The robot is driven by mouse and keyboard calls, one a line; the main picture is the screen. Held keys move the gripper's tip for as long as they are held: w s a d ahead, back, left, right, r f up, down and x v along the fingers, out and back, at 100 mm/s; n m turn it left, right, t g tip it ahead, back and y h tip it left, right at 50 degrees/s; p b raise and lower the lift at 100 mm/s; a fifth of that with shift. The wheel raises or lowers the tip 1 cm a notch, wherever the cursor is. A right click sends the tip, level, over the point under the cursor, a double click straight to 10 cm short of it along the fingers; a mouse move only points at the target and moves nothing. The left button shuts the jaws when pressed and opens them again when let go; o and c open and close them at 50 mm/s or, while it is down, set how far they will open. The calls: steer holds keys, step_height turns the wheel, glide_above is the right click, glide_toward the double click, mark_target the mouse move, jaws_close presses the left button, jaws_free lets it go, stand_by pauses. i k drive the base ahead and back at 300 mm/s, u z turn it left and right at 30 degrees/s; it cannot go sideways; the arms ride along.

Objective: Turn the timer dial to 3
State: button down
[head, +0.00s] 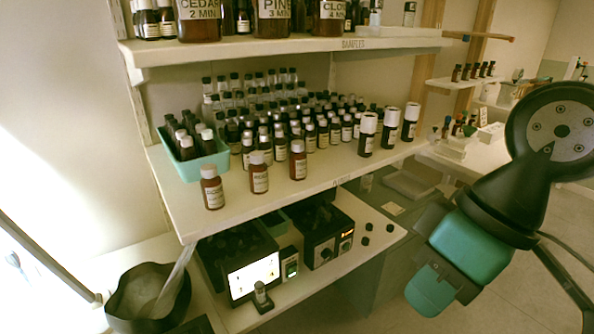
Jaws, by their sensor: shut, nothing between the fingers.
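A black device (316,222) stands on the lower shelf, with two small round knobs on its front, a left knob (326,253) and a right knob (346,245). A small orange readout shows above the right knob. I cannot tell for certain which knob is the timer dial, and its markings are too small to read. My gripper (430,291), teal and black, is at the lower right, in front of the shelf unit and apart from the knobs. It is shut and empty; its fingertips are hard to make out.
A device with a bright screen (253,277) and a small meter (290,263) stand left of the knobs. Loose black caps (367,227) lie to their right. The bottle shelf (190,215) overhangs them. A dark bowl (147,297) is at lower left.

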mark_target(327, 254)
steer(key=u, duration=1.3)
steer(key=k, duration=0.75)
steer(key=z, duration=0.85)
steer(key=i, duration=0.5)
steer(key=z, duration=0.05)
